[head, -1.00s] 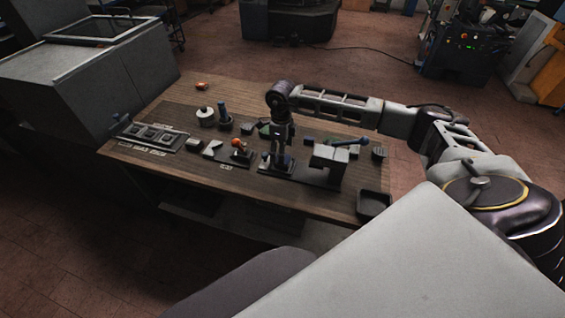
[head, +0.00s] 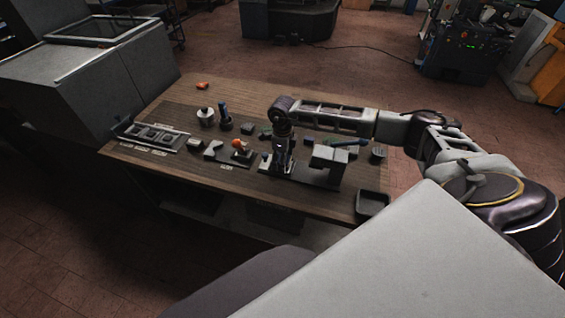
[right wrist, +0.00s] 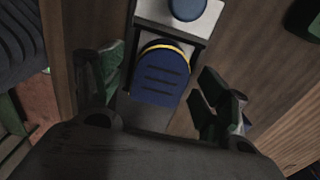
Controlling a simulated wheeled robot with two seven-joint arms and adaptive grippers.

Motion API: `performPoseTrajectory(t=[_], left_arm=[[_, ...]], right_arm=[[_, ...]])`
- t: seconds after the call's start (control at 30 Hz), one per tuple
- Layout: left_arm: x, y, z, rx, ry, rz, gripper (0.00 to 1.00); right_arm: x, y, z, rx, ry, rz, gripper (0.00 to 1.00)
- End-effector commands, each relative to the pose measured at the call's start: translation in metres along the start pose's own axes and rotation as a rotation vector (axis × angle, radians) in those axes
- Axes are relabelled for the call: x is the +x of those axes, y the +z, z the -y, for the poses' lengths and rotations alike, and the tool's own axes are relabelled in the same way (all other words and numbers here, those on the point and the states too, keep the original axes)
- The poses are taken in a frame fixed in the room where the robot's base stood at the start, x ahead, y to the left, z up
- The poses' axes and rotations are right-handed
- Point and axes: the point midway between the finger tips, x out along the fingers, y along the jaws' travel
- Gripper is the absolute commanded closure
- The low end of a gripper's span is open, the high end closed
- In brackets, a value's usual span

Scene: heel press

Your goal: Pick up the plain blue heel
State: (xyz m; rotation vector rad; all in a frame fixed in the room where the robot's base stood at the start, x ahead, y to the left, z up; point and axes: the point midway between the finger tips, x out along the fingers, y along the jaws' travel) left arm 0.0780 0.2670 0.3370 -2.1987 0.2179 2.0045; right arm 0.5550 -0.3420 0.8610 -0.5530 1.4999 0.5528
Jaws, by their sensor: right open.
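A dark blue heel-shaped piece (right wrist: 160,82) lies between my right fingers in the right wrist view. It has a rounded end with a yellow edge and several dark lines across its face. It rests in or on a narrow grey fixture. My right gripper (right wrist: 158,88) is open around it, with a finger on either side and a gap visible at each. In the head view my right gripper (head: 277,168) points down at the bench, and the piece under it cannot be made out. My left gripper is out of view.
A round blue part (right wrist: 187,7) sits on a light block just beyond the piece. A black tray (head: 372,204) is at the right edge.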

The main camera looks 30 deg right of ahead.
Motion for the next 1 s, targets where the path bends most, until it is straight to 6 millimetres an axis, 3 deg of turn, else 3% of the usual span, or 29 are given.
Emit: performPoseTrajectory(t=[0.33,0.7,1.0], left_arm=[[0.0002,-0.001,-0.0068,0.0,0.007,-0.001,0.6],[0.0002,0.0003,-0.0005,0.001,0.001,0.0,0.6],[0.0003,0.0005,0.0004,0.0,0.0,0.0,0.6]], right_arm=[[-0.0003,0.0002,-0.0001,0.0,0.0,0.0,0.27],[-0.0004,0.0002,0.0,0.0,0.0,0.001,0.74],[-0.0018,0.0004,0.0002,0.0,0.0,0.001,0.77]])
